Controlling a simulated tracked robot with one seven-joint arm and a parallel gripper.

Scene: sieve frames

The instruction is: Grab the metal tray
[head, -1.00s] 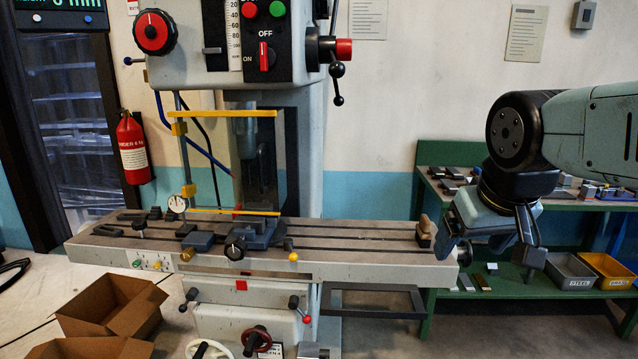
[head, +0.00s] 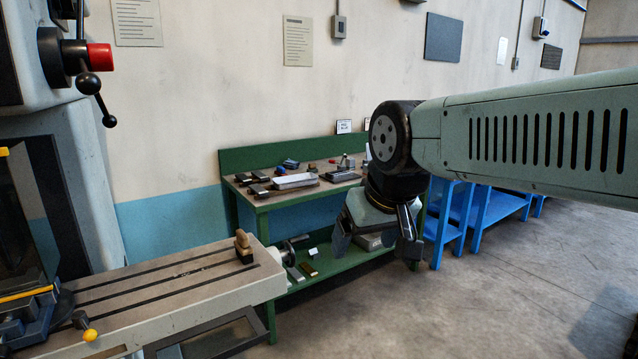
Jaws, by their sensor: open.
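A shallow, light grey metal tray-like piece (head: 296,181) lies on top of the green workbench (head: 262,207), among small tools and blocks. It is the likeliest metal tray, though its details are small. My gripper (head: 376,246) hangs pointing down in front of the bench's right part, to the right of this piece and apart from it. Its two fingers are spread, with nothing held between them. Behind the fingers, part of a grey bin (head: 371,243) shows on the lower shelf; the gripper hides the rest.
The milling machine's slotted table (head: 190,282) fills the lower left, with a wooden-handled brush (head: 243,245) on its end. Small dark blocks (head: 258,190) lie left of the tray-like piece. Blue benches (head: 490,210) stand behind my arm. The floor at right is clear.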

